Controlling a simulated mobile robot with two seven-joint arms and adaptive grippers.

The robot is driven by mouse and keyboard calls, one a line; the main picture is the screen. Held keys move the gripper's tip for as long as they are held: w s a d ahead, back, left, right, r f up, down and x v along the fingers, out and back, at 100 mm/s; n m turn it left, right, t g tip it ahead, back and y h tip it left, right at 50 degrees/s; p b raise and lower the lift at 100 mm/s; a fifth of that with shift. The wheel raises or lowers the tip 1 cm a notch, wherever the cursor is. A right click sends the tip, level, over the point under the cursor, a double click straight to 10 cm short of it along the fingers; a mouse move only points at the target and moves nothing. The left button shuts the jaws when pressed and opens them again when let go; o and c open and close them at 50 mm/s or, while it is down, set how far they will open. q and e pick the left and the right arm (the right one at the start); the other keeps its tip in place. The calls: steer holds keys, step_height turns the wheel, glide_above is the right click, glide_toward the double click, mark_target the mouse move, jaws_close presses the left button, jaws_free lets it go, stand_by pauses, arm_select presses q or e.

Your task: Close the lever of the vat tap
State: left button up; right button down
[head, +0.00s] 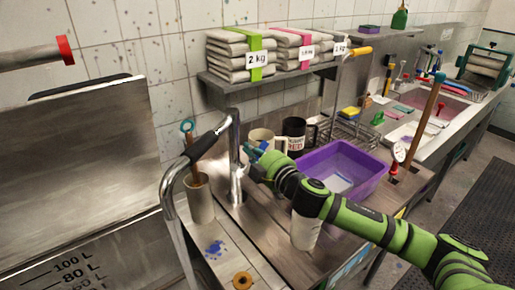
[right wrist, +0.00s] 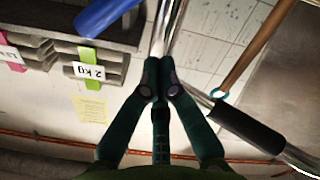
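The vat tap (head: 234,135) is a bent chrome pipe with a black sleeve (head: 205,142), standing at the left end of the steel counter. A blue lever-like handle (head: 262,147) shows beside its upright, close to my right gripper (head: 249,168). In the right wrist view a blue bar (right wrist: 108,14) crosses the top, beyond and left of the fingertips. There my right gripper (right wrist: 160,66) has its dark green fingertips together in front of the chrome pipe (right wrist: 168,28). I cannot tell whether they touch it, and I see nothing held. My left gripper is not in view.
The steel vat (head: 60,215) with litre marks fills the left. A beige pot (head: 200,200) with brushes stands beside the tap. Mugs (head: 295,135), a purple basin (head: 345,172) and a white container (head: 304,232) crowd the counter. A shelf (head: 225,83) of folded cloth hangs above.

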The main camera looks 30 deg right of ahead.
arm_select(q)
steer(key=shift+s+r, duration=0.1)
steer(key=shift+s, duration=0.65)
arm_select(e)
steer(key=shift+w+d+f, duration=0.15)
steer(key=shift+d+f, duration=0.4)
steer(key=shift+f, duration=0.1)
steer(key=shift+w+d+f, duration=0.15)
steer(key=shift+d+f, duration=0.4)
steer(key=shift+f, duration=0.05)
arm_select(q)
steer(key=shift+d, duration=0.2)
arm_select(e)
steer(key=shift+d, duration=0.2)
